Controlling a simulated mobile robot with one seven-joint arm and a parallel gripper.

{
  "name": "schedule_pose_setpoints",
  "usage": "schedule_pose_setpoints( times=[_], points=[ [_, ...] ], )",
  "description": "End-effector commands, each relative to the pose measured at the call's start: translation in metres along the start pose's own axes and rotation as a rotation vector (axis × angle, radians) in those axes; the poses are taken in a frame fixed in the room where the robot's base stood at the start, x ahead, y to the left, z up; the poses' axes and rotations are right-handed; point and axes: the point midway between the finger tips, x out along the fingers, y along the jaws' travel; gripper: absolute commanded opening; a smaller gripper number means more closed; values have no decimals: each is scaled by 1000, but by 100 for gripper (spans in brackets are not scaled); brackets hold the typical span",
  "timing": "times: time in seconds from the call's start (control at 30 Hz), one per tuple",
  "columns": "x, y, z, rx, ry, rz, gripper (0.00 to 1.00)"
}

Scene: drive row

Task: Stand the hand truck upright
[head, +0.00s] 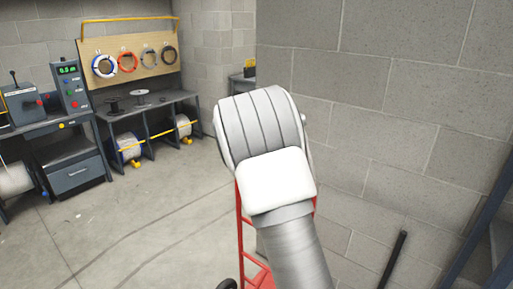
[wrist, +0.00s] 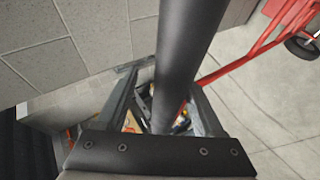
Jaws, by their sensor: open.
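The red hand truck (head: 241,222) stands behind my arm in the head view, mostly hidden, with one dark wheel (head: 228,284) showing low down. Its red frame (wrist: 240,62) and a wheel (wrist: 303,46) show at the upper right of the wrist view. My gripper (wrist: 166,98) is open in the wrist view. A thick dark tube (wrist: 188,45) runs down the picture between its two fingers; whether it touches them, or joins the red frame, I cannot tell. My gripper is hidden behind my arm in the head view.
A block wall (head: 400,90) rises close on the right. A dark rod (head: 393,260) and dark blue-grey uprights (head: 480,220) stand at the lower right. A workbench (head: 75,150) and pegboard with cable coils (head: 130,62) are at the back left. The left floor (head: 110,220) is clear.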

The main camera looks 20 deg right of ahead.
Motion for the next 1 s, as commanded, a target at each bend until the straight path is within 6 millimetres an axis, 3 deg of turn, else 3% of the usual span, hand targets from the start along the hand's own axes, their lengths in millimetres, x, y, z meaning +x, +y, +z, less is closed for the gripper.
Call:
schedule_pose_setpoints(
  times=[0.6, 0.8, 1.0],
  points=[
    [-110, 1, 0, 3, 2, 2, 69],
    [-135, 1, 0, 3, 1, 2, 69],
    [-145, 1, 1, 1, -1, 2, 69]
  ],
)
